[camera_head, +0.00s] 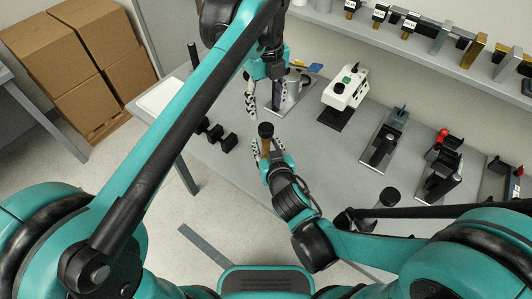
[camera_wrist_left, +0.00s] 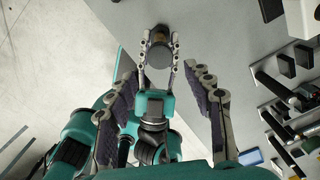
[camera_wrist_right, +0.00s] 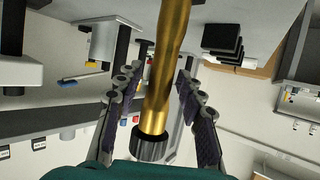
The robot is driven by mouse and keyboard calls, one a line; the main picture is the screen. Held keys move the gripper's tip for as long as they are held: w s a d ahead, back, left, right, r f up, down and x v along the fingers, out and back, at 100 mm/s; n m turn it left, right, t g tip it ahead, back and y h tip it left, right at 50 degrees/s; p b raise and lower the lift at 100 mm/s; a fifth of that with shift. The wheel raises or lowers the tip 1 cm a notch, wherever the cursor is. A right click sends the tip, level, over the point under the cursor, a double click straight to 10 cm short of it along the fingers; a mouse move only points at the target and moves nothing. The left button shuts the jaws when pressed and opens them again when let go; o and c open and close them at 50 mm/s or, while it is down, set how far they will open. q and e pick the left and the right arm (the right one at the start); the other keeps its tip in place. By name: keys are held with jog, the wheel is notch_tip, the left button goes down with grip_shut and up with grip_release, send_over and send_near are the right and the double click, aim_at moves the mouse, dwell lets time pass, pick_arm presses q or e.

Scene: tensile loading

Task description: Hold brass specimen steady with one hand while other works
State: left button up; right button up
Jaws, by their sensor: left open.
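The brass specimen (camera_head: 265,147) is upright with its dark round end cap (camera_head: 265,130) on top, over the near edge of the table. My right gripper (camera_head: 268,152) is shut on it, a finger on each side. In the right wrist view the brass shaft (camera_wrist_right: 166,70) runs between the fingers, with its dark ribbed cap (camera_wrist_right: 150,146) near the palm and its other end outside the picture. My left gripper (camera_head: 265,105) is open and empty above and behind the specimen. In the left wrist view the cap (camera_wrist_left: 159,45) lies beyond the left fingers, apart from them.
Black stepped blocks (camera_head: 216,132) sit left on the table (camera_head: 300,150). A white and black device (camera_head: 345,90) and several dark fixtures (camera_head: 384,140) stand to the right. A grey stand (camera_head: 292,95) is behind my left gripper. A shelf (camera_head: 415,50) runs along the back.

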aim_at(266, 127)
grip_shut()
pick_arm(q)
jog(key=m, duration=0.4)
jog(key=shift+f, duration=0.5)
notch_tip(266, 127, down, 7)
